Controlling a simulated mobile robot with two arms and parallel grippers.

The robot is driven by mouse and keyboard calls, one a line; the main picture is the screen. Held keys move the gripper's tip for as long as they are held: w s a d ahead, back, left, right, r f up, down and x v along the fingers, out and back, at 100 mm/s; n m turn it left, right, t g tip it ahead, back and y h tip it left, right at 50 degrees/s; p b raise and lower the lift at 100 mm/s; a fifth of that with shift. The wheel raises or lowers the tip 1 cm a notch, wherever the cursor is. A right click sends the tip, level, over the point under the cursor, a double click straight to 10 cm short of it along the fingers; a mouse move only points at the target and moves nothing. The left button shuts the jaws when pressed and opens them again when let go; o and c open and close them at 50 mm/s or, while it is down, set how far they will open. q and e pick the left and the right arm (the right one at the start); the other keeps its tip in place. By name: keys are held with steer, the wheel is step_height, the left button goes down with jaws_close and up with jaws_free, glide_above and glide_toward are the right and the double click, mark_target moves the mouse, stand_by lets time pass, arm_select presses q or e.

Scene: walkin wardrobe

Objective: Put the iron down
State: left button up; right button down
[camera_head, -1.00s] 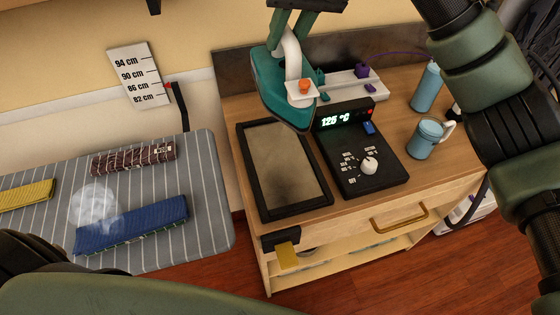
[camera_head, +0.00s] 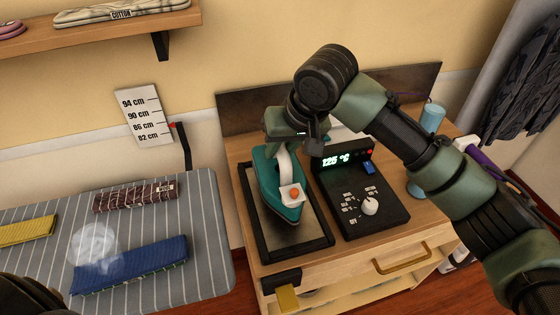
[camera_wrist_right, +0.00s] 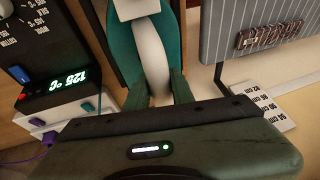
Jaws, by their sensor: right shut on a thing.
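The iron (camera_head: 270,188) is teal with a pale handle and an orange button. In the head view it is on or just above the dark metal rest plate (camera_head: 301,241) in its black frame; I cannot tell whether it touches. My right gripper (camera_head: 287,143) is shut on the handle's far end. In the right wrist view the iron's handle (camera_wrist_right: 152,60) runs between the fingers of the right gripper (camera_wrist_right: 158,98). The iron's underside is hidden. My left gripper is not in view.
A black control box (camera_head: 373,207) showing 125 °C is right of the plate. A blue mug and bottle (camera_head: 432,118) stand behind my right arm. The striped ironing board (camera_head: 209,240) at left holds folded cloths and a hazy steam-like patch. A shelf (camera_head: 100,37) hangs above.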

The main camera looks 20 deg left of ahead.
mark_target(277, 168)
steer(key=shift+f, duration=2.1)
steer(key=shift+a+f+p, duration=0.1)
steer(key=shift+p, duration=0.2)
steer(key=c, duration=1.2)
jaws_free()
steer(key=shift+s+f, duration=0.1)
steer(key=shift+f, duration=0.05)
steer(key=b+v, duration=0.1)
steer(key=v, duration=1.1)
